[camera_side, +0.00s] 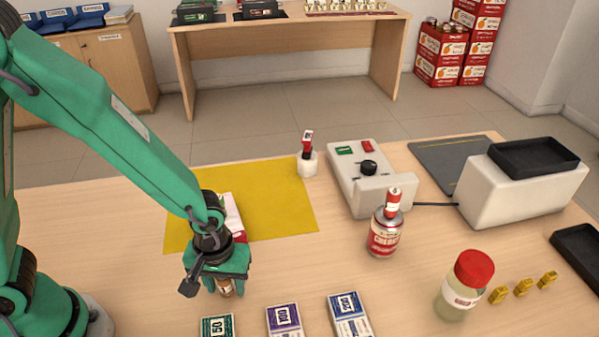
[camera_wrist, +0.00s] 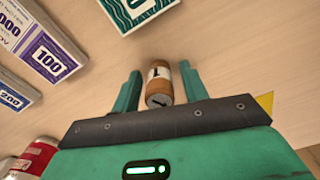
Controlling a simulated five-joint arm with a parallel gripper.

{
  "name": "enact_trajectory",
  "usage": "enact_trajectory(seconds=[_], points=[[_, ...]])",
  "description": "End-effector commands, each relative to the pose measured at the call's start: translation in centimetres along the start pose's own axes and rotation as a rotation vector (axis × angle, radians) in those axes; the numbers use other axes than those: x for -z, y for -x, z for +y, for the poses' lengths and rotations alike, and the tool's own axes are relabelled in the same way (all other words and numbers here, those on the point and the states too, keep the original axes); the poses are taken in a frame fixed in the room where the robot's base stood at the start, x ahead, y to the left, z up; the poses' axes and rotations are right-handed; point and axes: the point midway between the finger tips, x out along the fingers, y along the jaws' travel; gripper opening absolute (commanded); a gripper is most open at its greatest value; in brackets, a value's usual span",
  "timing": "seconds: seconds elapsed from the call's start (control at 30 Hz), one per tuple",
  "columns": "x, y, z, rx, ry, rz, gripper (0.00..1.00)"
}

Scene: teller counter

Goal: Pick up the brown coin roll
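The brown coin roll (camera_wrist: 160,83) has a white label band and lies on the wooden counter. In the wrist view it sits between the two green fingers of my gripper (camera_wrist: 159,84), with a visible gap to the left finger and a smaller gap to the right one. In the side view my gripper (camera_side: 225,289) is low over the counter, and the coin roll (camera_side: 225,288) shows below it, partly hidden by the gripper. The fingers are apart and not closed on the roll.
Banknote stacks marked 50 (camera_side: 217,328), 100 (camera_side: 284,320) and 200 (camera_side: 349,316) lie at the front. A yellow mat (camera_side: 270,200) is behind my gripper. A red-and-white can (camera_side: 384,236) and a red-lidded jar (camera_side: 465,287) stand to the right.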

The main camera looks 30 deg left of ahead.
Motion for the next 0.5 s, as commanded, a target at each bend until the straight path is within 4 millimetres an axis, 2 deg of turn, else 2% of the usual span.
enact_trajectory(seconds=[0.03, 0.2, 0.5], points=[[0.00, 0.01, 0.01, 0.000, 0.000, 0.000, 0.33], [0.00, 0.01, 0.01, 0.000, 0.000, 0.000, 0.00], [0.02, 0.07, 0.03, -0.001, 0.000, 0.000, 0.00]])
